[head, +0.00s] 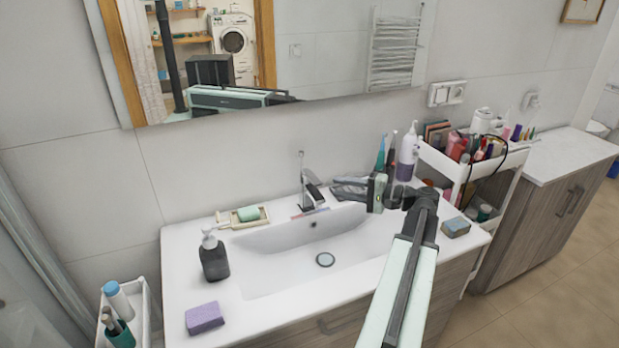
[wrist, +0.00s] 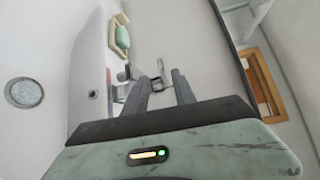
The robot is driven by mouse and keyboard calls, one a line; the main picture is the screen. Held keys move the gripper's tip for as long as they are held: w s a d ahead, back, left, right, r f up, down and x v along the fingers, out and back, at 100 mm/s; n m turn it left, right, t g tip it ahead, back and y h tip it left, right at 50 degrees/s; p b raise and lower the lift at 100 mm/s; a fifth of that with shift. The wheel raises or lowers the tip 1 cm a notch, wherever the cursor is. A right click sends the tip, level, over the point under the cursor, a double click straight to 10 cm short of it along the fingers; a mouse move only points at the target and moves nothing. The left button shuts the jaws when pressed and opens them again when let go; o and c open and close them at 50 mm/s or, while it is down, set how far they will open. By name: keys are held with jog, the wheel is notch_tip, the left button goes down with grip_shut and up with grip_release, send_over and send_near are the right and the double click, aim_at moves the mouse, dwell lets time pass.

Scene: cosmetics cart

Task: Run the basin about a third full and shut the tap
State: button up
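The white basin (head: 285,272) is set in the washstand top and looks empty, with its round drain (head: 325,259) bare; the drain also shows in the wrist view (wrist: 24,92). The chrome tap (head: 313,192) stands at the basin's back edge with a thin upright lever (head: 301,165). No stream of water is visible under it. My gripper (head: 338,188) is just right of the tap, its fingers pointing left towards it. In the wrist view the two fingers (wrist: 161,80) are apart with nothing held, and the tap (wrist: 128,88) is beyond them, partly hidden.
A soap dish with green soap (head: 249,213), dark pump bottle (head: 214,262) and purple sponge (head: 204,318) are on the left. A crowded cart (head: 470,165) stands beside the washstand.

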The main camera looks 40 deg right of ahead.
aim_at(317, 182)
jog(key=x, duration=0.8)
jog(key=shift+w+b, duration=0.2)
jog(key=shift+b, duration=0.1)
grip_shut()
dwell(1.1)
